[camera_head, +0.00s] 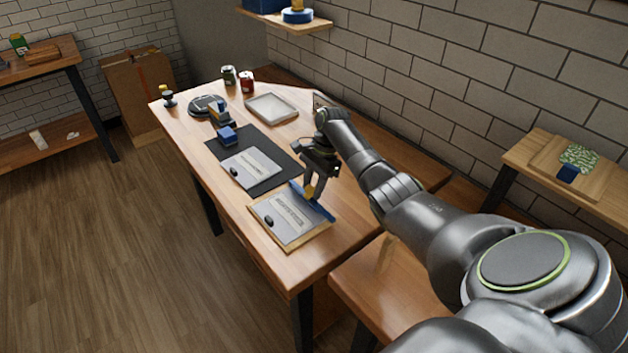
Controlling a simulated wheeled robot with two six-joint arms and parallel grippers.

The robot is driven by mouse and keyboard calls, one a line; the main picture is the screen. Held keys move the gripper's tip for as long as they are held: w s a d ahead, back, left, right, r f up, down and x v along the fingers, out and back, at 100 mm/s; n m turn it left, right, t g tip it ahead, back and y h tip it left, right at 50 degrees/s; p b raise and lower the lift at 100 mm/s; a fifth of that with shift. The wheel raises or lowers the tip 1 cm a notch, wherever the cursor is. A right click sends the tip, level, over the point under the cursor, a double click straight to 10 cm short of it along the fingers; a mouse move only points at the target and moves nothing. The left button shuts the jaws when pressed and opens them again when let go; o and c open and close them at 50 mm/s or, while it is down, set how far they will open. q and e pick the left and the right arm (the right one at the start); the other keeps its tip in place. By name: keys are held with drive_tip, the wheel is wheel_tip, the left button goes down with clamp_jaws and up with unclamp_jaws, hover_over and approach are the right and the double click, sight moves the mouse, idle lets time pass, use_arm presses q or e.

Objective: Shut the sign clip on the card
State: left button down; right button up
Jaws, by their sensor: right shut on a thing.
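The card (286,216), pale grey with dark print and a small dark oval object on it, lies on a light wooden board (291,244) at the near end of the table. The sign clip appears to be the long blue bar (318,206) along the far right edge of that card. My right gripper (308,194) reaches down from above and is shut on the blue bar. Its fingers cover part of the bar, and I cannot tell whether the bar touches the card. My left gripper is not in view.
A dark mat (275,151) with a second grey plate (252,170) and a blue block (227,135) lies farther back. A pale tray (272,109), a green can (229,75) and a red can (247,82) stand behind. The table's near right corner is clear.

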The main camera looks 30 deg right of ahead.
sight(303, 197)
drive_tip(key=h+p, duration=0.1)
drive_tip(key=p, duration=0.1)
drive_tip(key=a+h+p, duration=0.1)
drive_tip(key=p, duration=0.2)
drive_tip(key=a+r+h+p, duration=0.1)
drive_tip(key=h+p, duration=0.1)
drive_tip(key=shift+a, duration=0.15)
drive_tip(key=shift+a+f+t+h+p, duration=0.1)
drive_tip(key=shift+a+t+h+p, duration=0.15)
drive_tip(key=shift+h+p, duration=0.35)
drive_tip(key=shift+s+a+f+h, duration=0.1)
drive_tip(key=shift+a+f+h, duration=0.2)
drive_tip(key=shift+h, duration=0.5)
drive_tip(key=shift+a+f+t+h+b, duration=0.2)
drive_tip(key=shift+a+h, duration=0.15)
drive_tip(key=shift+h, duration=0.4)
drive_tip(key=shift+a+f+t+h+b, duration=0.15)
drive_tip(key=shift+a+h, duration=0.15)
drive_tip(key=shift+h, duration=0.45)
drive_tip(key=shift+r, duration=0.1)
drive_tip(key=o, duration=0.9)
